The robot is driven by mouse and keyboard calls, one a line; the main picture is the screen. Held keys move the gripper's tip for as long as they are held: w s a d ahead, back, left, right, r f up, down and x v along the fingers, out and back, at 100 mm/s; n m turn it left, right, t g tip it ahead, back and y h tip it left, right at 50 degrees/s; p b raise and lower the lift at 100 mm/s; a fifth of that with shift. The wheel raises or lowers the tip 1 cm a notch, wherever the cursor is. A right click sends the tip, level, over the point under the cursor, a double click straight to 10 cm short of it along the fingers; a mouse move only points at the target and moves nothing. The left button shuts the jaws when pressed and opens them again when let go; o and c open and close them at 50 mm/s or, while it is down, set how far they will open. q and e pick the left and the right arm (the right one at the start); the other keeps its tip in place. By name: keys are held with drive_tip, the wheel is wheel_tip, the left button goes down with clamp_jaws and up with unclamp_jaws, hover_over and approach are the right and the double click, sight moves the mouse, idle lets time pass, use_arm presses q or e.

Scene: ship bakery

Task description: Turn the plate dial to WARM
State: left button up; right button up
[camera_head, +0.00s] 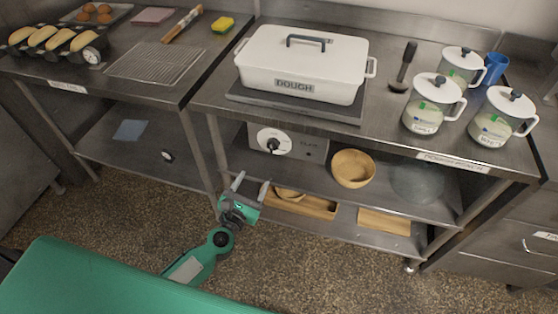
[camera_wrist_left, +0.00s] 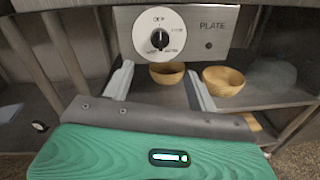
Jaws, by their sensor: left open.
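The plate dial (camera_head: 273,144) is a black knob on a round white face, set in a grey control box under the right table. In the left wrist view the dial (camera_wrist_left: 159,38) sits upper centre, with OFF at the top of its face and the word PLATE (camera_wrist_left: 213,26) to its right. The smaller markings are too small to read surely. My left gripper (camera_head: 251,187) is open and empty, in front of and below the dial. Its two fingers (camera_wrist_left: 158,82) point toward the box, apart from the knob. My right gripper is not in view.
A white DOUGH bin (camera_head: 303,68) stands on the dark plate (camera_head: 290,107) above the box. Wooden bowls (camera_head: 352,169) and a wooden tray (camera_head: 305,205) lie on the shelves below. A table leg (camera_head: 218,148) stands left of the box. Lidded jars (camera_head: 433,104) stand at right.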

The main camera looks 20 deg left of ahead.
sight(270, 149)
use_arm(q)
drive_tip(key=w, duration=0.4)
drive_tip(key=w+p, duration=0.1)
drive_tip(key=w, duration=0.3)
drive_tip(key=w+d, duration=0.1)
drive_tip(key=w, duration=0.3)
drive_tip(key=shift+d, duration=0.1)
drive_tip(key=shift+w+d, duration=0.1)
drive_tip(key=shift+w, duration=0.8)
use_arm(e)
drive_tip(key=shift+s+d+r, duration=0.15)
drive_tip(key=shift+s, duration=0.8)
use_arm(q)
drive_tip(key=c, duration=1)
drive_tip(key=shift+p, duration=0.3)
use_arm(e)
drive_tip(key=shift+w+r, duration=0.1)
